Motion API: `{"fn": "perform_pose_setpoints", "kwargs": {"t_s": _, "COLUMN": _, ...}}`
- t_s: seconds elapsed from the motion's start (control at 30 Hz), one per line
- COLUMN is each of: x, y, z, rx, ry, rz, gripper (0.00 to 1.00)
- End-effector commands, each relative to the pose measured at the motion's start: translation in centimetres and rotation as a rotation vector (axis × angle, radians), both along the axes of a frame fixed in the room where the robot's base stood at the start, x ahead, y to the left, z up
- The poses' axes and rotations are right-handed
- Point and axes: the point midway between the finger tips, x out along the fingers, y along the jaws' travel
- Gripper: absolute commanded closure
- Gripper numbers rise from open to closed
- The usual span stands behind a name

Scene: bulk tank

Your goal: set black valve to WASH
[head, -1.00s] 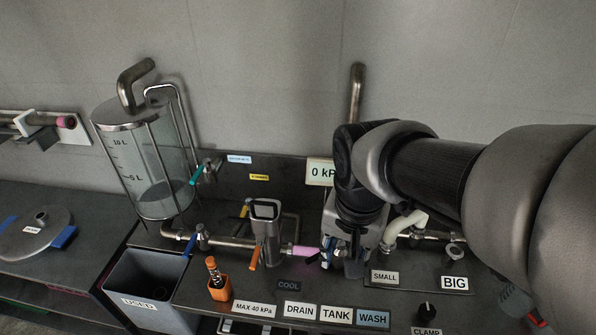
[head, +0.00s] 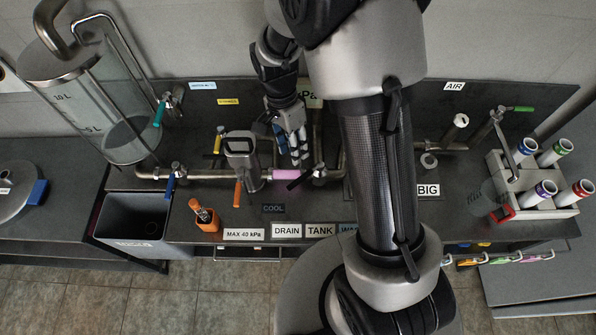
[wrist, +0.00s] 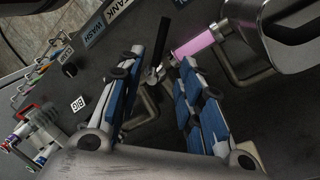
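The black valve's handle (head: 300,180) points left and slightly to the front from its pipe body, just right of the pink pipe section (head: 285,175). In the wrist view the black handle (wrist: 160,47) shows in the gap between the fingers, near their tips. My gripper (head: 294,160) is open, with blue-padded fingers, behind and above the handle. I see no clear contact; it also shows in the wrist view (wrist: 172,48). The WASH label (head: 347,229) is partly hidden by my arm in the head view. The wrist view shows the WASH label (wrist: 97,32) more fully.
DRAIN (head: 286,231) and TANK (head: 320,230) labels lie left of WASH. An orange handle (head: 238,192) and a blue handle (head: 170,184) are on the pipe to the left. A rack of capped tubes (head: 530,190) stands at right. A grey bin (head: 135,225) is at left.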

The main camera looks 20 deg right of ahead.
Motion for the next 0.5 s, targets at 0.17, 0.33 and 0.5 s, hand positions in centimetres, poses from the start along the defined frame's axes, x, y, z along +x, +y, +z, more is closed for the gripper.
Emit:
{"fn": "perform_pose_setpoints", "kwargs": {"t_s": 0.17, "x": -0.9, "y": -0.3, "z": -4.2, "rx": -0.001, "ry": 0.004, "rz": 0.000, "gripper": 0.66}}
{"fn": "perform_pose_setpoints", "kwargs": {"t_s": 0.33, "x": -1.5, "y": -0.6, "z": -7.7, "rx": 0.000, "ry": 0.003, "rz": 0.001, "gripper": 0.66}}
{"fn": "perform_pose_setpoints", "kwargs": {"t_s": 0.5, "x": -2.0, "y": -0.8, "z": -10.2, "rx": 0.000, "ry": 0.002, "rz": 0.001, "gripper": 0.66}}
